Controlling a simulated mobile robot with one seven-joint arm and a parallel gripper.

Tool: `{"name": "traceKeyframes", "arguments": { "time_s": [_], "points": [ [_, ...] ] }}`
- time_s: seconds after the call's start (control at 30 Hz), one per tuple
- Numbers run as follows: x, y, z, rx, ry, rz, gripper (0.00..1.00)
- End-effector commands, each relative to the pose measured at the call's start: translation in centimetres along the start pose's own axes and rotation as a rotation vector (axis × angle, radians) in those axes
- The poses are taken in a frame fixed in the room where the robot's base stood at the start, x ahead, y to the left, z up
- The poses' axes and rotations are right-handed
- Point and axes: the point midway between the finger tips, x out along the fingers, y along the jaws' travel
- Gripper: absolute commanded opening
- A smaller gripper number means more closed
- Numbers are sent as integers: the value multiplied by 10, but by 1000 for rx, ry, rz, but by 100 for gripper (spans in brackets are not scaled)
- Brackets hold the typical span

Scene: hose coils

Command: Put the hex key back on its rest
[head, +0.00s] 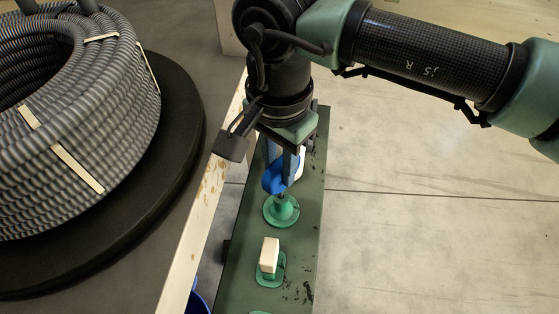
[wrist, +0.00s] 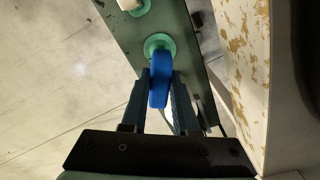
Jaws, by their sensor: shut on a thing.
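The hex key's blue handle (head: 272,178) is between the fingers of my gripper (head: 284,172), which is shut on it. The handle also shows in the wrist view (wrist: 159,82), held between both fingers (wrist: 160,92). A round green rest (head: 281,211) with a raised centre stands on the green board just below the handle in the head view. The rest also shows in the wrist view (wrist: 159,43), partly covered by the handle. A short dark bit shows between handle and rest; I cannot tell whether the key is seated in it or only above it.
A cream block (head: 269,254) sits on another green base nearer the front of the narrow green board (head: 241,268). A pale wooden edge (head: 196,225) runs left of the board. A large grey hose coil (head: 85,130) lies on a black disc (head: 188,150). Open floor is at right.

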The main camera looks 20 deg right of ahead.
Motion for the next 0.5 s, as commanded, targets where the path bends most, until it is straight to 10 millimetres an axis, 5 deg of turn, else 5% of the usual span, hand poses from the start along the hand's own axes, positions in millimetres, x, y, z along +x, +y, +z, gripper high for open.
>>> {"name": "traceKeyframes", "arguments": {
  "time_s": [0.33, 0.37, 0.5],
  "points": [
    [12, 0, 0, 0, 0, 0, 0],
    [11, 0, 0, 0, 1, 0, 32],
    [10, 0, 0, 0, 0, 0, 57]
  ]
}}
